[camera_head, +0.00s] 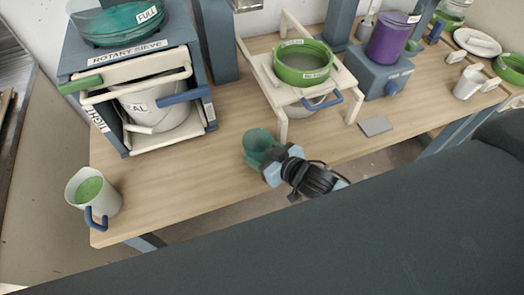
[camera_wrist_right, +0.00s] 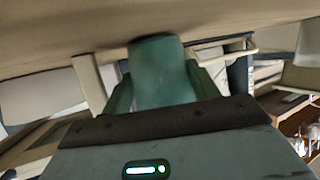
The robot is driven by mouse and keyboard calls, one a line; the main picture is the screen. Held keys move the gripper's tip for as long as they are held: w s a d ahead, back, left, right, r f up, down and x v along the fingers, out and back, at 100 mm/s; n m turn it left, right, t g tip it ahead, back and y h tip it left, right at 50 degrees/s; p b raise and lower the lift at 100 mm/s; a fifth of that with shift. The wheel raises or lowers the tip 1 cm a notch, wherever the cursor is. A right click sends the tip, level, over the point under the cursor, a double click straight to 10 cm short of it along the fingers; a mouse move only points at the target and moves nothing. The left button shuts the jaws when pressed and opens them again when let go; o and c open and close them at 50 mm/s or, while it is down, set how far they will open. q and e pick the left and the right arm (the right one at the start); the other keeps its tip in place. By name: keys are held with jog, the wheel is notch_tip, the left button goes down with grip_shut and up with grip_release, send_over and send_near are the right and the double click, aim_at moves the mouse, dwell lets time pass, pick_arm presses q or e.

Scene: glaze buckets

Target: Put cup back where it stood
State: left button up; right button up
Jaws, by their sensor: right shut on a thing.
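The teal cup (camera_head: 257,141) is in my right gripper (camera_head: 268,156), over the front middle of the wooden table. In the head view its open rim faces up and slightly toward the camera. In the right wrist view the cup (camera_wrist_right: 160,70) sits between the two green fingers of the gripper (camera_wrist_right: 162,90), which are shut on it from both sides. I cannot tell whether the cup's base touches the table. My left gripper is not in view.
A jug of green glaze (camera_head: 92,193) stands at the table's left front corner. The rotary sieve frame (camera_head: 197,80) stands behind it. A wooden stand (camera_head: 280,110) holds a green sieve (camera_head: 303,62). A grey flat pad (camera_head: 376,126) lies to the right. The table left of the cup is bare.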

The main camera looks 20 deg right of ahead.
jog(key=shift+f, duration=0.2)
jog(key=o, duration=1.2)
jog(key=shift+r, duration=0.1)
jog(key=shift+r, duration=0.2)
jog(key=v, duration=1.2)
jog(key=shift+f, duration=0.1)
jog(key=s+f+m+g+h, duration=0.1)
jog(key=s+f, duration=0.5)
jog(key=s+d+f+m+g+h, duration=0.1)
jog(key=s+f, duration=0.6)
jog(key=s+f+m+g+h, duration=0.1)
jog(key=s+f+g, duration=0.1)
jog(key=s+f, duration=0.4)
jog(key=shift+s+d+f+h, duration=0.15)
jog(key=shift+s+f+h, duration=0.2)
jog(key=shift+s, duration=0.2)
